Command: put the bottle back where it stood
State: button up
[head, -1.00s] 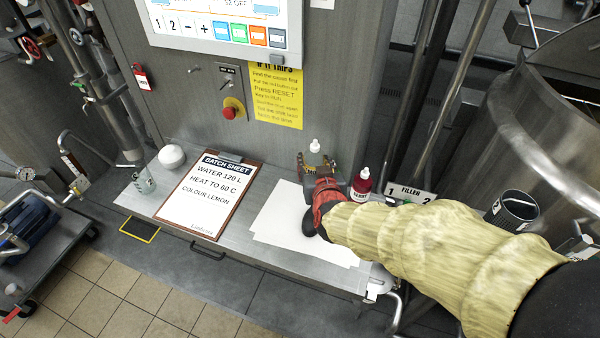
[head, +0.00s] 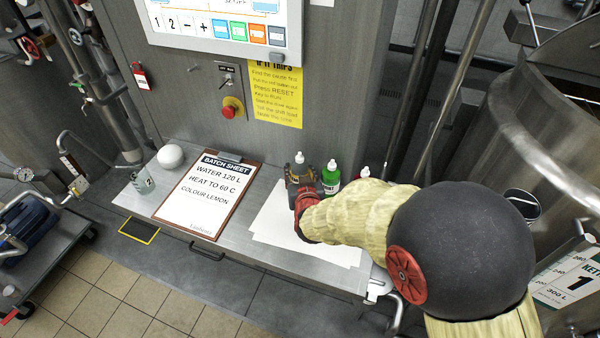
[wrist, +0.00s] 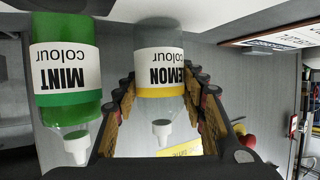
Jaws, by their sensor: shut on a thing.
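The lemon colour bottle (wrist: 159,75) is clear, with a white label, a yellow band and a pale nozzle. In the wrist view it appears upside down, between the fingers of my gripper (wrist: 160,112), which is shut on it. In the head view my gripper (head: 302,180) is over the back of the steel ledge, and the bottle's cap (head: 299,157) shows above the fingers. I cannot tell whether the bottle's base touches the ledge. The green mint bottle (head: 331,178) stands close to its right; it also shows in the wrist view (wrist: 66,75).
A red bottle (head: 364,172) is mostly hidden behind my arm. White paper (head: 275,228) lies on the ledge in front of the bottles. A batch sheet clipboard (head: 208,196), a white dome (head: 170,156) and a beaker (head: 144,181) are further left. The panel wall stands behind.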

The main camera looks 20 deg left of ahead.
jog(key=o, duration=1.1)
jog(key=shift+f, duration=0.1)
jog(key=shift+c, duration=0.2)
jog(key=shift+r, duration=0.2)
jog(key=v, duration=1.2)
jog(key=shift+p, duration=0.45)
